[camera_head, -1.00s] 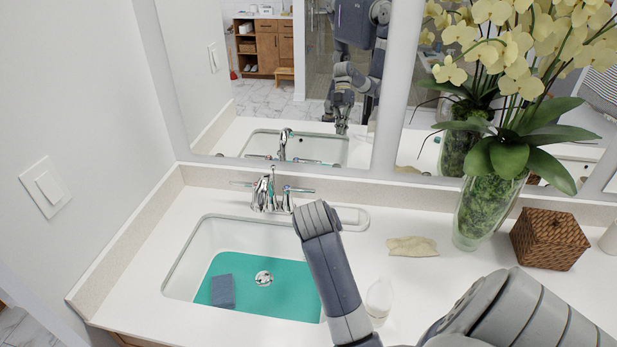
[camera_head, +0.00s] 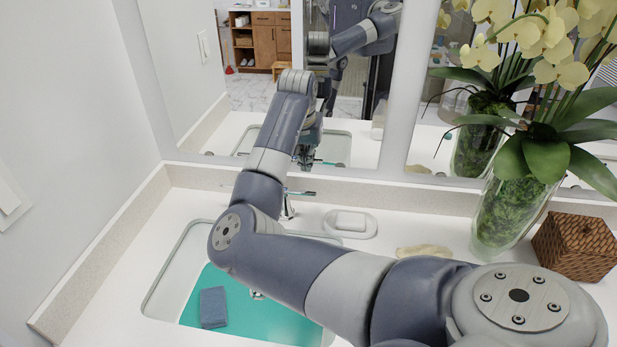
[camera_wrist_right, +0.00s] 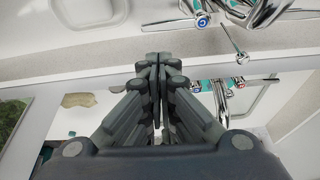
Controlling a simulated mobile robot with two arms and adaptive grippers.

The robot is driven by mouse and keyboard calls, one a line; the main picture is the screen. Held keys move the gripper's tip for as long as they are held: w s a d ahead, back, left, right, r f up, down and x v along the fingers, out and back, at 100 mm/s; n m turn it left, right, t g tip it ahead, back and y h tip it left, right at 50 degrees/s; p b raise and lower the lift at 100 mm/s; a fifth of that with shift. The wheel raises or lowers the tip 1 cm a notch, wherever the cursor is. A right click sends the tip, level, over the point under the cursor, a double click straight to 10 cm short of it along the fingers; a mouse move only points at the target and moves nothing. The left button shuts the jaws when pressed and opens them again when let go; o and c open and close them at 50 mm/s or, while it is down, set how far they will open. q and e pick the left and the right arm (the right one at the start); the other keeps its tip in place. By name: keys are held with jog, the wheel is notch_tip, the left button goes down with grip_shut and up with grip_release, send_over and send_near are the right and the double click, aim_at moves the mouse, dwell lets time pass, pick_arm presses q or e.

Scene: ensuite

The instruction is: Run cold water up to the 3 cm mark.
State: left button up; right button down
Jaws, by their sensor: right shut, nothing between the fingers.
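The white sink basin (camera_head: 170,283) shows a teal area (camera_head: 248,322) across its bottom, with a blue-grey block (camera_head: 213,308) on it. I cannot make out a 3 cm mark. My right arm hides much of the chrome faucet. Its right handle (camera_head: 301,193) shows past the arm, with a teal end. In the right wrist view, the faucet's blue-marked cold handle (camera_wrist_right: 201,19) is at the top, right of the gripper. My right gripper (camera_wrist_right: 157,58) is shut, empty and apart from this handle. My left gripper is out of view.
A mirror (camera_head: 300,100) stands close behind the faucet. A white soap dish (camera_head: 350,224), a beige sponge-like piece (camera_head: 425,252), an orchid in a glass vase (camera_head: 510,215) and a woven box (camera_head: 575,247) stand on the counter to the right.

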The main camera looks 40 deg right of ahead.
jog(key=p+x, duration=0.2)
jog(key=x, duration=0.7)
jog(key=shift+f+p, duration=0.3)
jog(key=shift+p, duration=0.05)
jog(key=shift+w+d+f, duration=0.1)
